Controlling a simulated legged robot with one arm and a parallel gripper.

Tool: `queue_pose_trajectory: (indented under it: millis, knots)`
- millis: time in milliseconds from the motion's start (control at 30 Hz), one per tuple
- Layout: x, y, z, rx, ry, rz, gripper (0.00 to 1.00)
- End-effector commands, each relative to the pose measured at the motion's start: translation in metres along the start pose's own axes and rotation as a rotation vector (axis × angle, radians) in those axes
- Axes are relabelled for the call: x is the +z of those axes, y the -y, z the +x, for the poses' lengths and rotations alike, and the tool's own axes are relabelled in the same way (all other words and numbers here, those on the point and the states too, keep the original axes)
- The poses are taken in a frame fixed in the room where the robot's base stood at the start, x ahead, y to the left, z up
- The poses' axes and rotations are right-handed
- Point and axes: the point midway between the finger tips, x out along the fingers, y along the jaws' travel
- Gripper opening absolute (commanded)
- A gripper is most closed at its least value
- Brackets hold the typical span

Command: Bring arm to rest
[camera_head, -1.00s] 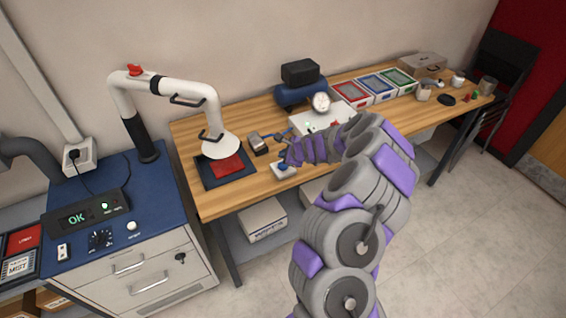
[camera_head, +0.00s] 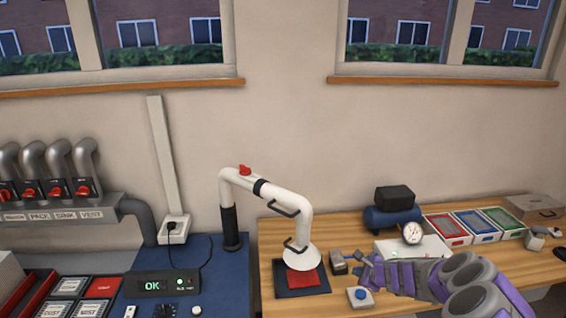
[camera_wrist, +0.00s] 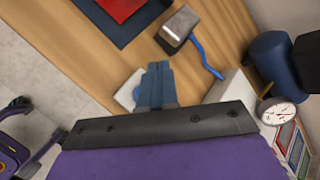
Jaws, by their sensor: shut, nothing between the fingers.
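My gripper (camera_head: 362,261) is at the end of my purple and grey arm, above the wooden table (camera_head: 346,222), with its fingers shut and nothing between them. In the wrist view my gripper (camera_wrist: 158,84) points over the table, its closed fingers covering part of a white box with a blue button (camera_head: 360,296). In the head view the arm comes in from the lower right and hides part of the white panel behind it.
A white extraction arm (camera_head: 290,208) ends in a hood over a red piece (camera_head: 305,279) on a dark mat (camera_head: 283,286). A grey metal block (camera_head: 338,265) is close to the gripper. A blue compressor (camera_head: 392,218), a gauge (camera_head: 412,233) and coloured trays (camera_head: 447,229) stand behind.

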Motion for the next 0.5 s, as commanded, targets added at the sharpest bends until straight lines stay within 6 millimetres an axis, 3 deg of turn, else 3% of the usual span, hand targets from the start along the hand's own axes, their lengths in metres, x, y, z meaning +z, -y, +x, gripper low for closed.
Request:
queue_pose_trajectory:
  millis: [167,300,400,500]
  knots:
    - [0.107,-0.012,-0.034,0.065,0.17,-0.257,0.0]
    - [0.185,-0.042,-0.076,0.137,0.299,-0.509,0.0]
    - [0.225,-0.072,-0.109,0.197,0.374,-0.688,0.0]
    - [0.251,-0.105,-0.144,0.26,0.431,-0.863,0.0]
